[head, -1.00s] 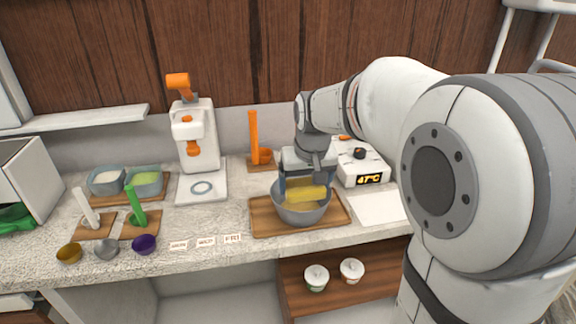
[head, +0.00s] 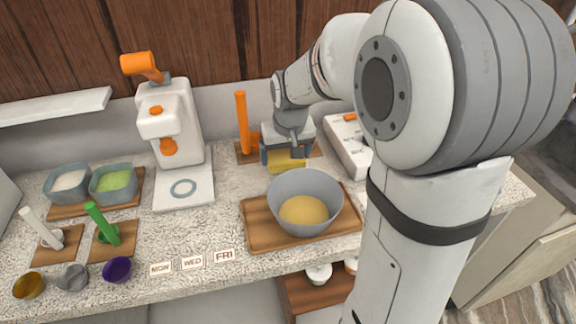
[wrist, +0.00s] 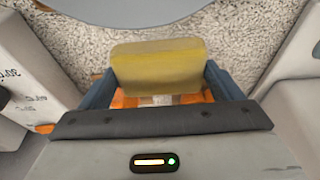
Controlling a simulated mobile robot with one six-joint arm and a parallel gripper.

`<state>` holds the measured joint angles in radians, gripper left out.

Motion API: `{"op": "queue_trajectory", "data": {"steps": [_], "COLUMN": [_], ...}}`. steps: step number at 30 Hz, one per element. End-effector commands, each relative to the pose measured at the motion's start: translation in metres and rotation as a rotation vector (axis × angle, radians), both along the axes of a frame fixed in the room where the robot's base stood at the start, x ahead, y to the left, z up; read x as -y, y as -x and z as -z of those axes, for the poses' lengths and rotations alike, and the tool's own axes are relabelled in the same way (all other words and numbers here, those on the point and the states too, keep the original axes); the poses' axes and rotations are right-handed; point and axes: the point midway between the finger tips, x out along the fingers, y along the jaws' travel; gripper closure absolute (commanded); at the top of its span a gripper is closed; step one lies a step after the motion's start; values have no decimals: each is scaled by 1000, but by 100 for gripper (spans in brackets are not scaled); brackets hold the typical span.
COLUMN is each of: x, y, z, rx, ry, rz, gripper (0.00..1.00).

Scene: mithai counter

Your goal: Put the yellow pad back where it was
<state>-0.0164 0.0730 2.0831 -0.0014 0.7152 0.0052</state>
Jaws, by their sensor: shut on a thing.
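The yellow pad (head: 287,164) is held between the two blue fingers of my gripper (head: 286,158), behind the grey bowl in the head view. In the wrist view the pad (wrist: 158,68) sits across the fingertips of my gripper (wrist: 160,88), with speckled counter beyond it. The grey bowl (head: 320,185) stands on a wooden board (head: 268,233) and has a yellow-tan content (head: 304,209) inside. The pad is outside the bowl. Whether it touches the counter cannot be told.
An orange upright tool (head: 242,122) on a wooden base stands just left of my gripper. A white box device (head: 350,150) is close on the right. A white press machine (head: 172,125) is farther left. Bare counter lies between the press and the board.

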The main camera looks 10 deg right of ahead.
Motion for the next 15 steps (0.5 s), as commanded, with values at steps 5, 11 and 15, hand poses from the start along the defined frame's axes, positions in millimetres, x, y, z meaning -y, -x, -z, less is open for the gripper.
{"op": "queue_trajectory", "data": {"steps": [5,11,15], "x": [3,3,3], "y": [1,0,0], "z": [21,42,42], "rx": [-4,-1,1], "ry": [0,0,0], "rz": [5,7,7], "gripper": [36,36,36]}}
